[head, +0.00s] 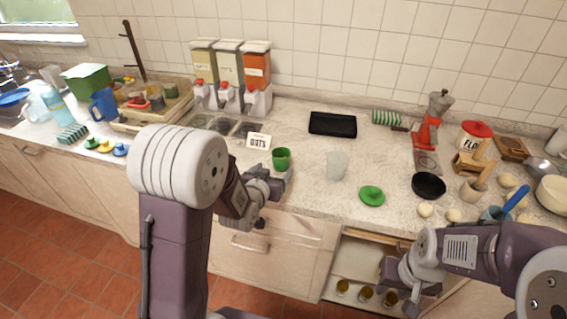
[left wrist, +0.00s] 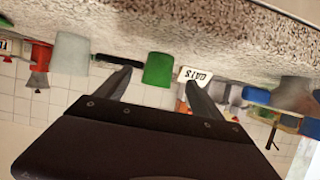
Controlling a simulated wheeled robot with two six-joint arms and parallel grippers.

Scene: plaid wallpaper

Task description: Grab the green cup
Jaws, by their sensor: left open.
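My left gripper (head: 276,183) is open and empty just in front of the cup, at the counter's front edge. In the left wrist view, which is upside down, the green cup (left wrist: 158,68) shows between the two spread fingers, seemingly beyond their tips. My right gripper (head: 397,278) is low at the right, before the open cabinet; its fingers are too unclear to read.
A translucent cup (head: 336,166) and a green lid (head: 371,195) stand to the right of the green cup. The counter just right of the cup is bare.

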